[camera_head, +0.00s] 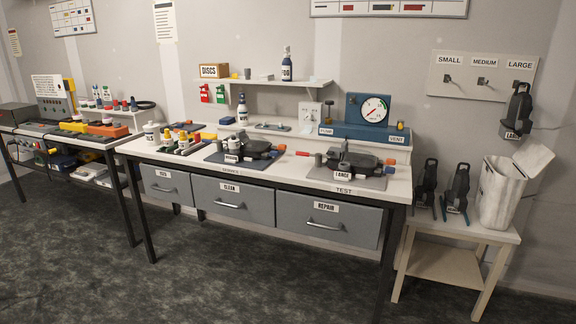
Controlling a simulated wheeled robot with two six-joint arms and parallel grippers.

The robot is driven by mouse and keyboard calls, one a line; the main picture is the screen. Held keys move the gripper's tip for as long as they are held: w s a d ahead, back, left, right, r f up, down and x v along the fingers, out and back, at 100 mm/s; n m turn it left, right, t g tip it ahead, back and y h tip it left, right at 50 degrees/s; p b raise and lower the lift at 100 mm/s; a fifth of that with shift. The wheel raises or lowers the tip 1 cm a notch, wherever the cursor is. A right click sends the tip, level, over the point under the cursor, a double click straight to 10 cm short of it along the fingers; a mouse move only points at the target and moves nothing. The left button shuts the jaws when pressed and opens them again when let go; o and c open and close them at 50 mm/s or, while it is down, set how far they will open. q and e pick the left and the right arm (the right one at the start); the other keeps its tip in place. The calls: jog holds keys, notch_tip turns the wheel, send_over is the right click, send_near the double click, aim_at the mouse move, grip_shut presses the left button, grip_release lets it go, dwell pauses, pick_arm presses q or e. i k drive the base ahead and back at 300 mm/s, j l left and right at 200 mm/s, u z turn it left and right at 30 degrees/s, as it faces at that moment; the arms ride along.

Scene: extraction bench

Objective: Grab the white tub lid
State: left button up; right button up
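The white tub (497,198) stands on a small light side table at the far right. Its white lid (534,158) is tilted up at the tub's right rear rim, leaning out to the right. The tub's top looks open, but I cannot see its contents. Whether the lid is hinged to the tub or only rests against it I cannot tell. Neither of my grippers is in view.
Two black devices (457,190) stand left of the tub on the side table (440,228). Another black device (517,110) hangs from the wall panel (480,78) above. The long workbench (280,178) with drawers is to the left. The dark floor in front is clear.

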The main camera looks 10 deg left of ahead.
aim_at(150, 125)
jog(key=i+j+u, duration=0.2)
jog(key=i+u, duration=0.15)
jog(key=i, duration=0.3)
jog(key=i+u, duration=0.4)
jog(key=i, duration=0.2)
jog(key=i+l+u, duration=0.2)
jog(key=i+u, duration=0.15)
jog(key=i, duration=0.3)
